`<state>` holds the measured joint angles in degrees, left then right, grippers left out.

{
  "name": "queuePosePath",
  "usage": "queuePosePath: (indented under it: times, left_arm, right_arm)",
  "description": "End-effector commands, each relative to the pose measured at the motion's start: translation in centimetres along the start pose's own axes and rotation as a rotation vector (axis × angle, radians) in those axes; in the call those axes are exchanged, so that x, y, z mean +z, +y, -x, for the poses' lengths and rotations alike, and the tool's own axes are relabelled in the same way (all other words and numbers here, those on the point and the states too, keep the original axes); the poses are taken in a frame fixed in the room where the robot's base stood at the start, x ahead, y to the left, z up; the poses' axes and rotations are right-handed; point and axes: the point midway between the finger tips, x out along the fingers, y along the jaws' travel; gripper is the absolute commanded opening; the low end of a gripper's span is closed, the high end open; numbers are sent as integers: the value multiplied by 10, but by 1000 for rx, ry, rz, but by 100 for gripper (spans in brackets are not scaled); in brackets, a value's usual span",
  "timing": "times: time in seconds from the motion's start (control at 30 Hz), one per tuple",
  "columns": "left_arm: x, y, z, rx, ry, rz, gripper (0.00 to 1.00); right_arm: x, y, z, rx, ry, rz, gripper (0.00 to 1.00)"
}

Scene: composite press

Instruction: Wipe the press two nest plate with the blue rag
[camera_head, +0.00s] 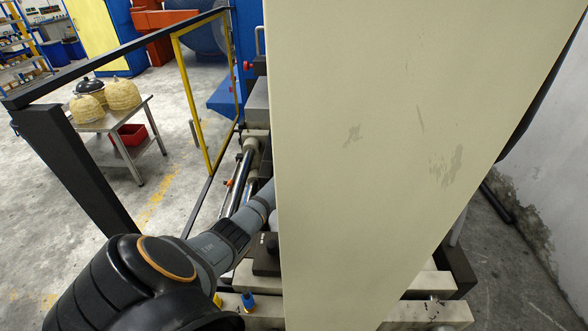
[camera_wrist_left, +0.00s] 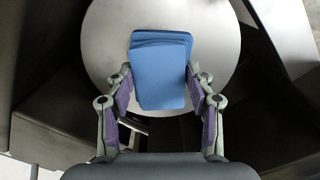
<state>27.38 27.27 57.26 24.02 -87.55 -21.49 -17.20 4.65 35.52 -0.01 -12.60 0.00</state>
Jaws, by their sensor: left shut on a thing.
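The blue rag (camera_wrist_left: 162,75) shows in the left wrist view as a folded blue pad between the fingers of my left gripper (camera_wrist_left: 163,88). The gripper is shut on it. Behind the rag is a round, pale metal plate (camera_wrist_left: 105,40), which looks like the nest plate. The rag covers its middle; whether it touches the plate I cannot tell. In the head view my left arm reaches in behind a large cream panel, which hides the gripper, rag and plate. My right gripper is in neither view.
The cream panel (camera_head: 400,120) fills the middle of the head view. A dark frame post (camera_head: 75,165) and a yellow-edged guard (camera_head: 207,90) stand to the left. Dark machine parts (camera_wrist_left: 45,95) lie close around the plate. A metal bench (camera_head: 105,118) stands farther off.

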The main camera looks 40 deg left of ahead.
Motion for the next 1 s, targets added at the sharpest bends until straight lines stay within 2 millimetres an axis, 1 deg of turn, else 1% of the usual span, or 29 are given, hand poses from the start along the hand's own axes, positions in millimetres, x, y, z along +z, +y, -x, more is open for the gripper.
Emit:
queuePosePath:
  times: [0.2, 0.33, 0.57, 0.83, 1.0]
  left_arm:
    - [11, 12, 4, 6, -8, 0, 18]
    - [17, 18, 4, 6, -8, -1, 18]
    - [19, 20, 0, 4, -5, 0, 18]
    - [34, 36, 0, 5, -7, -1, 18]
    - [36, 38, -3, 5, -7, 1, 18]
  right_arm:
    - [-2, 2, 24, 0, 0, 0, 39]
    - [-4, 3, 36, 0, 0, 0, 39]
    - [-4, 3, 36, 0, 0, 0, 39]
    - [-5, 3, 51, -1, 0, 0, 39]
    - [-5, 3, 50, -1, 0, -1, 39]
